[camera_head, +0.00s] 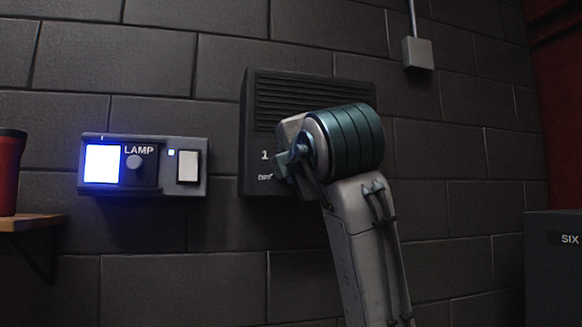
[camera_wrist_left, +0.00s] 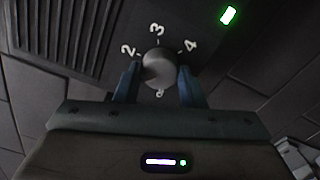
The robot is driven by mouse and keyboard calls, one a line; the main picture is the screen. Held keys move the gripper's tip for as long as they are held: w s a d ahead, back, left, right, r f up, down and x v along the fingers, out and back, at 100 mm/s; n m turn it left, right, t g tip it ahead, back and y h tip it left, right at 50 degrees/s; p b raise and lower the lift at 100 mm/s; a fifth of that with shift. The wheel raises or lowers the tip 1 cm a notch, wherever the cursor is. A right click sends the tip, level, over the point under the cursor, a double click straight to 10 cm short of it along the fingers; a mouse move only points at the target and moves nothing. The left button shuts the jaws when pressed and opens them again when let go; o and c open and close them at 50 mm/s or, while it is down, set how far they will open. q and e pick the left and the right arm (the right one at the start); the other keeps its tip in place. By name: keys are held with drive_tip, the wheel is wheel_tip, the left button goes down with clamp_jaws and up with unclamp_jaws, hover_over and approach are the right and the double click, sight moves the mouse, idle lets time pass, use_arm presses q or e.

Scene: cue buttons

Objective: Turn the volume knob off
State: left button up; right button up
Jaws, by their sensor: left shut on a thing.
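The volume knob (camera_wrist_left: 159,68) is a round grey dial on a dark panel, with the numerals 2, 3 and 4 around its far side in the left wrist view. My left gripper (camera_wrist_left: 158,82) has one finger on each side of it and is shut on it. In the head view my left gripper (camera_head: 286,164) is against the lower part of the dark panel (camera_head: 256,110), and my wrist and arm hide the knob. A "1" and a small blurred label show left of the gripper. I cannot make out where the knob points. My right gripper is not in view.
A lamp box (camera_head: 196,146) with a lit blue-white square, a small knob and a white switch is on the wall to the left. A green light (camera_wrist_left: 228,15) glows near the numerals. An orange cup (camera_head: 9,172) stands on a shelf. A dark box (camera_head: 552,270) marked SIX is at right.

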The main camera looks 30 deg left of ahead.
use_arm(q)
drive_tip(key=n, duration=1.3)
drive_tip(key=shift+r+n, duration=0.15)
drive_tip(key=shift+n, duration=0.25)
idle(0.3)
drive_tip(key=o, duration=1)
drive_tip(key=shift+c, duration=0.2)
drive_tip(key=shift+o, duration=0.2)
drive_tip(key=shift+w, duration=0.1)
drive_tip(key=shift+f, duration=0.2)
drive_tip(key=b+v, duration=1)
drive_tip(key=b, duration=0.1)
drive_tip(key=shift+s+d+b, duration=0.2)
drive_tip(key=shift+s+b, duration=0.1)
drive_tip(key=shift+s, duration=0.05)
